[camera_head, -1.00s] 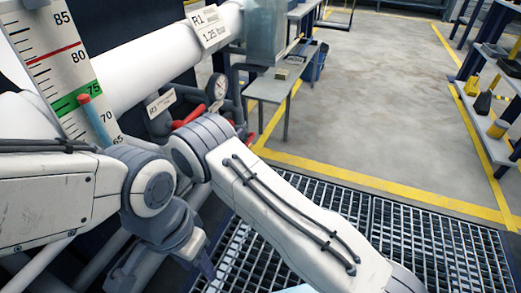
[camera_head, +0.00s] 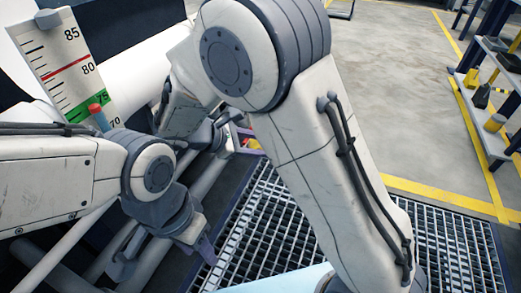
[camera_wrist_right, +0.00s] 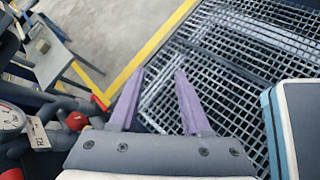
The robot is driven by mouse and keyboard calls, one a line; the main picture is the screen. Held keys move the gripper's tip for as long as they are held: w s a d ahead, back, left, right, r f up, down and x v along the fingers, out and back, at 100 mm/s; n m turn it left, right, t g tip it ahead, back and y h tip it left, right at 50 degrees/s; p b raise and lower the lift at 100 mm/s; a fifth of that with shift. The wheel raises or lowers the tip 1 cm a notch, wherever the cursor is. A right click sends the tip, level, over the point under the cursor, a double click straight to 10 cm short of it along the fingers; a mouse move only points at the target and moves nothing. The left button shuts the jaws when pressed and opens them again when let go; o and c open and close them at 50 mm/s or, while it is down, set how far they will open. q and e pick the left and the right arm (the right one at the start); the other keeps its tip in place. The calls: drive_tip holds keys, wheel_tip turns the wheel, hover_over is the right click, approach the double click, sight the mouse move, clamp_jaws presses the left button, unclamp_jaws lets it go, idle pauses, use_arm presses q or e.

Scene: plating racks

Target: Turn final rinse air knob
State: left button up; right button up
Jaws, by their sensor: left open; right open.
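In the right wrist view a red handle or knob (camera_wrist_right: 76,121) sits on dark pipework at the left, beside a round gauge (camera_wrist_right: 12,118) and a small tag (camera_wrist_right: 38,133). I cannot tell whether it is the final rinse air knob. My right gripper (camera_wrist_right: 158,90) has two purple fingers spread apart with nothing between them; the red part lies left of the fingers, apart from them. In the head view my right arm hides most of the pipework. My left gripper (camera_head: 165,260) is open and empty at the lower left, over the pipes.
A scale board (camera_head: 63,68) with a green band and a red-tipped blue pointer stands at the left. Metal grating (camera_head: 262,225) covers the floor. A small table (camera_wrist_right: 52,62) stands beyond the pipework. A shelf rack (camera_head: 490,100) stands at the far right.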

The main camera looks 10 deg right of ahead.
drive_tip(key=shift+m+g+y, duration=0.6)
drive_tip(key=shift+m+y, duration=0.2)
drive_tip(key=shift+s+a+r, duration=0.1)
drive_tip(key=shift+s+r, duration=0.05)
drive_tip(key=shift+s, duration=0.6)
drive_tip(key=shift+s+a+r, duration=0.1)
drive_tip(key=shift+s+r, duration=0.1)
drive_tip(key=shift+s, duration=0.5)
drive_tip(key=shift+s+r, duration=0.15)
drive_tip(key=shift+s, duration=0.6)
drive_tip(key=shift+p, duration=0.3)
